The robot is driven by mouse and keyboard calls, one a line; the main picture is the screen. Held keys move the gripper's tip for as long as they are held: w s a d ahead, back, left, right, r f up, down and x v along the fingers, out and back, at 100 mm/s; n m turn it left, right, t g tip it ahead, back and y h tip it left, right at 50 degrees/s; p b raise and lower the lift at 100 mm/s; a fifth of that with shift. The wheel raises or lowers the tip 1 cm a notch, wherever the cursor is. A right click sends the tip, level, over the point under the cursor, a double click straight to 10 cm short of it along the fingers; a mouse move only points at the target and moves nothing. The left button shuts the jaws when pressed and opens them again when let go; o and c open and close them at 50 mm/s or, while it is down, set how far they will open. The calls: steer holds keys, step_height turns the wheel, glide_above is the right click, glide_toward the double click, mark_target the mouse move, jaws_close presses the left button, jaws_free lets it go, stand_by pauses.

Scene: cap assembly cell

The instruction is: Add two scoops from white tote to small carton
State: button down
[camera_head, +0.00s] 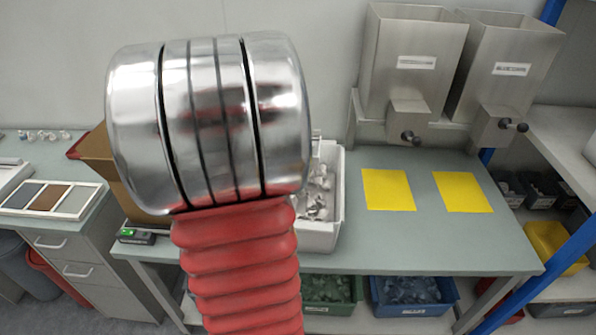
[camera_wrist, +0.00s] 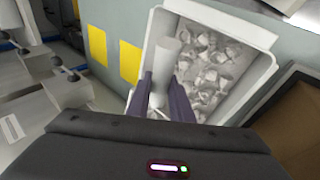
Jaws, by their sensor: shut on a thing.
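The white tote (camera_head: 318,238) stands on the bench just right of my arm, partly hidden by it, and holds pale, crumpled-looking pieces. It also shows in the wrist view (camera_wrist: 232,22). My gripper (camera_wrist: 161,84) is over the tote's near left part, its two dark fingers shut on a pale scoop (camera_wrist: 168,58). The scoop's far end reaches toward the pieces; whether it carries any I cannot tell. The brown carton (camera_head: 140,205) stands left of the tote, mostly behind my arm. It shows at the right edge in the wrist view (camera_wrist: 302,122). The gripper is hidden in the head view.
Two yellow mats (camera_head: 388,190) (camera_head: 462,192) lie on the bench right of the tote, below metal hoppers (camera_head: 412,60) with dark knobs. A small device with a green display (camera_head: 137,236) sits at the front left. Green and blue bins (camera_head: 412,296) stand below.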

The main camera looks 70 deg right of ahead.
steer(key=shift+a+r, duration=0.35)
steer(key=shift+r, duration=0.25)
stand_by(1.0)
